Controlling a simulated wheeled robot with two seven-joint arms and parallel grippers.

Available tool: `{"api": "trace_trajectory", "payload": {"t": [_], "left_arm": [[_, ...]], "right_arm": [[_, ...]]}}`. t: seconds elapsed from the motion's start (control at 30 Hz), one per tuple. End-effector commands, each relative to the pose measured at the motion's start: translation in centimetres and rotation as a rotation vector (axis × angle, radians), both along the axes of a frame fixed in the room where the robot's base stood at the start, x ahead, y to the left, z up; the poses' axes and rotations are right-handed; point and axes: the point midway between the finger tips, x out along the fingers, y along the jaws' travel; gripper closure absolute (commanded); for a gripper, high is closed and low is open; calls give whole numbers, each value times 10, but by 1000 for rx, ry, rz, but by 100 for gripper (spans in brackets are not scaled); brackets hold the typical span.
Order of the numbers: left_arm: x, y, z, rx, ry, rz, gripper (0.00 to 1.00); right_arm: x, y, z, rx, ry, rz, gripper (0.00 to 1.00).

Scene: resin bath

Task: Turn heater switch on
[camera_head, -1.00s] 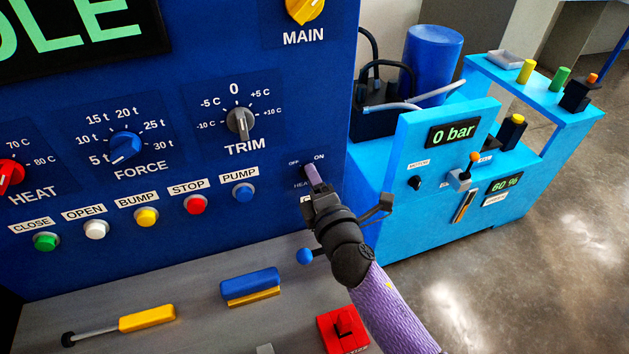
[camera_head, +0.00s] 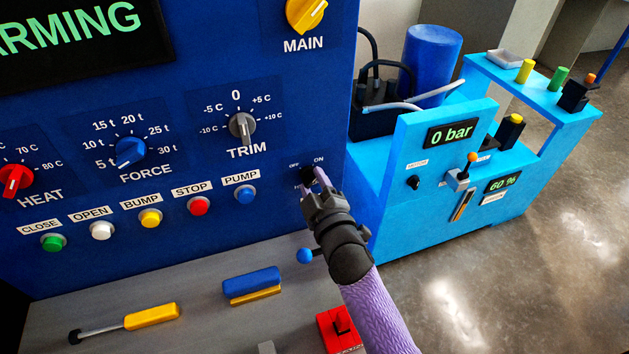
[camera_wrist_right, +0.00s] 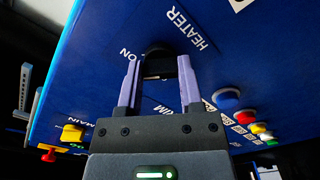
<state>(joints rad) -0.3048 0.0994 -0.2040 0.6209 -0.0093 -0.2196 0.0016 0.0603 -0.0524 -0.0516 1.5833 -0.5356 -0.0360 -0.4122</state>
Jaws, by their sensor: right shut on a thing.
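The heater switch (camera_head: 307,173) is a small black knob low on the right side of the blue panel, with OFF and ON printed above it. My right gripper (camera_head: 317,181) reaches it from the lower right and partly covers it. In the right wrist view the black switch (camera_wrist_right: 158,60) sits between the tips of my two purple fingers (camera_wrist_right: 158,78), beside the HEATER label, and the gripper is shut on it. The display (camera_head: 80,32) above shows green letters ending in "ARMING". My left gripper is not in view.
A red HEAT knob (camera_head: 14,180), a blue FORCE knob (camera_head: 130,152) and a row of coloured buttons are left on the panel. A grey ledge below holds a yellow-handled tool (camera_head: 150,316) and a blue block (camera_head: 250,281). A light-blue unit (camera_head: 430,225) stands right.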

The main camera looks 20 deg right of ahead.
Motion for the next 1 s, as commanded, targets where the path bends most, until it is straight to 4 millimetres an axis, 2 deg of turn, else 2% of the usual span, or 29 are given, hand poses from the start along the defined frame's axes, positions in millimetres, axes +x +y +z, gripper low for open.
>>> {"api": "trace_trajectory", "payload": {"t": [0.3, 0.83, 0.87, 1.0], "left_arm": [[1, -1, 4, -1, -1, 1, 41], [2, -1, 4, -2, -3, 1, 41], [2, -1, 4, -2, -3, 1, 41], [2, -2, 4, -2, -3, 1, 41]], "right_arm": [[0, 0, -1, 107, 7, -1, 100], [0, 0, -2, 128, 8, -1, 100], [0, 0, -2, 128, 9, 0, 51], [0, 0, -1, 127, 7, 0, 21]]}}
